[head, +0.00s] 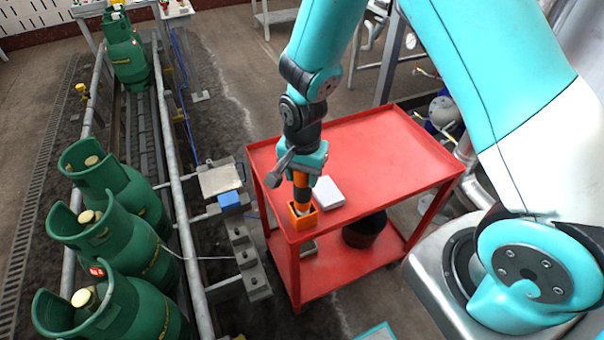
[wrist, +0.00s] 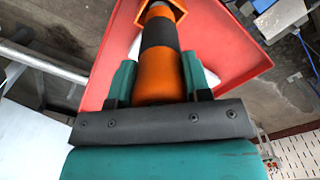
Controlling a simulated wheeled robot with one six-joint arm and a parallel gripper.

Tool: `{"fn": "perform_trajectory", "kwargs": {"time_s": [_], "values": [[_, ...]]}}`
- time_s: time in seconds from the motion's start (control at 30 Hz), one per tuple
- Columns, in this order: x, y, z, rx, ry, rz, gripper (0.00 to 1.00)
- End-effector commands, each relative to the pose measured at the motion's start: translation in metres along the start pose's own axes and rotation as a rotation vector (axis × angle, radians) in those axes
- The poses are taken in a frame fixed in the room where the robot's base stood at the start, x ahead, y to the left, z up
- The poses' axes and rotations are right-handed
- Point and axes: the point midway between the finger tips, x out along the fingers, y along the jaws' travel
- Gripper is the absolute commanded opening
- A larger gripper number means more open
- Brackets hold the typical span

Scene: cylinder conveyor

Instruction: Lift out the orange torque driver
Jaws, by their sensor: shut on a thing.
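The orange torque driver (wrist: 158,72) has an orange body with a dark band. In the wrist view it lies between the two teal fingers of my gripper (wrist: 158,80), which are shut on it. In the head view my gripper (head: 301,172) is above the red cart's near left corner. The driver (head: 302,190) points down below it, with its lower end at an orange square holder (head: 303,217). The holder (wrist: 172,8) also shows at the top of the wrist view. I cannot tell how deep the driver's tip sits in it.
The red cart (head: 385,150) has a mostly bare top. A white box (head: 328,191) lies right beside the holder. A black bucket (head: 365,232) stands on the lower shelf. Several green gas cylinders (head: 120,245) stand along the conveyor rail (head: 185,215) at left.

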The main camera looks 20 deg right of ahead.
Motion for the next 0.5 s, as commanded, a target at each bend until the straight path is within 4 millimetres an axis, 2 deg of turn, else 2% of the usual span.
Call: {"fn": "perform_trajectory", "kwargs": {"time_s": [0.5], "values": [[-0.03,0.0,0.0,0.0,0.001,-0.001,0.16]]}}
